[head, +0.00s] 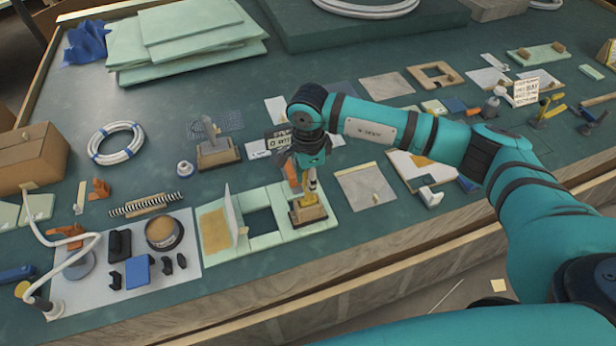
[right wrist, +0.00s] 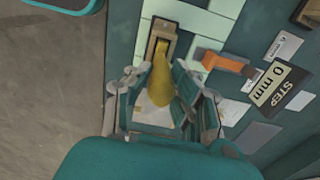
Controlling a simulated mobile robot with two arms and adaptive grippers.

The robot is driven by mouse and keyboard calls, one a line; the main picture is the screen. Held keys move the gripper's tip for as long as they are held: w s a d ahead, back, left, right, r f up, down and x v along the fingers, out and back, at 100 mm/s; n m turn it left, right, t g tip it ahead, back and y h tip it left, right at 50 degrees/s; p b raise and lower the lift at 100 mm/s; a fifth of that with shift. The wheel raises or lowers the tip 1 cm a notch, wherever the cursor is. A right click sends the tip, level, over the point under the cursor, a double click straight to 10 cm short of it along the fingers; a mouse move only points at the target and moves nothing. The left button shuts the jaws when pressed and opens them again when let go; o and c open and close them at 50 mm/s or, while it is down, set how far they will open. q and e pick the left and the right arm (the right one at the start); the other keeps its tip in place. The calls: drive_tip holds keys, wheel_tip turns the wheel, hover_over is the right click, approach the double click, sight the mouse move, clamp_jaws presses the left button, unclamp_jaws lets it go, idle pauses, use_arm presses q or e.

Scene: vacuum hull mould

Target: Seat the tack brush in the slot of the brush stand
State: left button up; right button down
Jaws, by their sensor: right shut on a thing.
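My right gripper (head: 311,182) points down over the near edge of the pale green tiles and is shut on the tack brush. The yellow tack brush (right wrist: 161,80) shows between the fingers in the right wrist view, its narrow end toward the stand. The wooden brush stand (head: 309,217) sits directly under the gripper; its dark slot shows in the right wrist view, where the stand (right wrist: 163,24) lies just beyond the brush. The brush's end overlaps the slot in that view. I cannot tell how deep it is in. My left gripper is not in view.
A pale green frame (head: 265,241) with a dark opening lies left of the stand. Another wooden stand with a grey tool (head: 218,153) is behind it. A square plate (head: 364,187) lies right.

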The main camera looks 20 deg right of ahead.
drive_tip(key=shift+f, duration=0.3)
drive_tip(key=c, duration=1.1)
unclamp_jaws()
drive_tip(key=shift+r, duration=0.15)
wheel_tip(320, 180, up, 12)
drive_tip(key=shift+f, duration=0.1)
drive_tip(key=shift+o, duration=0.3)
drive_tip(key=o, duration=1)
drive_tip(key=shift+o, duration=0.2)
